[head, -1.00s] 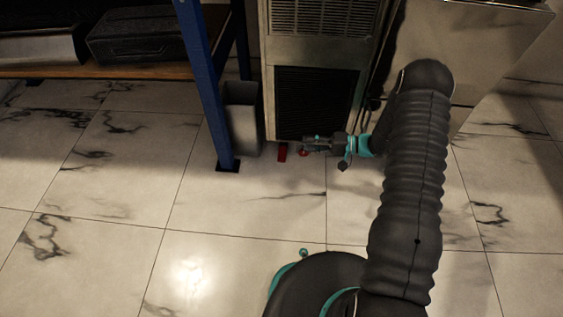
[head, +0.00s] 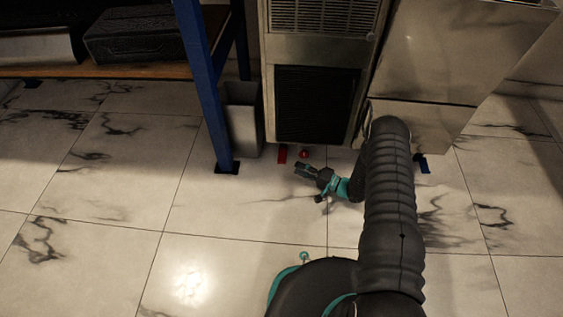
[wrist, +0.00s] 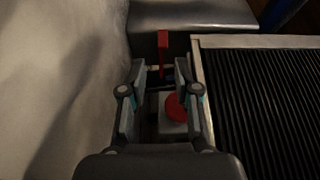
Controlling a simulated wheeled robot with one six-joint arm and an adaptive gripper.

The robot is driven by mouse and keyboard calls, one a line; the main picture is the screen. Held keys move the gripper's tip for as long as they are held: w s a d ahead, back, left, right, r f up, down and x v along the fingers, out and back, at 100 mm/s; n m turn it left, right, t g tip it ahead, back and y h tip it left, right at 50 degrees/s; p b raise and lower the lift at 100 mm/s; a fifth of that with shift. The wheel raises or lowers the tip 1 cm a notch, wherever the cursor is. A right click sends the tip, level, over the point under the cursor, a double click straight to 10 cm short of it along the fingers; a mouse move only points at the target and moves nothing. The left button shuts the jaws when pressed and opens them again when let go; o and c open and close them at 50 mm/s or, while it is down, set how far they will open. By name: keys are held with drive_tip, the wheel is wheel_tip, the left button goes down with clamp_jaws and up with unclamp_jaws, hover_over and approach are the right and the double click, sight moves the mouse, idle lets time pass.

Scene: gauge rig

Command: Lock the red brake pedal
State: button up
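Two red parts sit low at the foot of the metal cabinet. One is a flat red bar, which looks like the pedal (head: 282,154); the other is a small round red knob (head: 304,153) to its right. In the wrist view the red pedal (wrist: 163,52) shows beyond the fingertips, between them in the picture. The red knob (wrist: 176,107) sits on a pale block, partly behind the right finger. My gripper (head: 301,170) is near the floor, in front of the knob and apart from both. In the wrist view my gripper (wrist: 160,68) is open and empty.
The cabinet (head: 318,50) with its dark grille stands behind. A grey bin (head: 243,120) and a blue shelf post (head: 212,95) stand left of the pedal. A blue part (head: 422,164) lies low at right. The tiled floor in front is clear.

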sight(282, 161)
drive_tip(key=x, duration=0.8)
drive_tip(key=shift+w+a+b, duration=0.15)
drive_tip(key=shift+a+b, duration=0.1)
drive_tip(key=shift+b, duration=0.05)
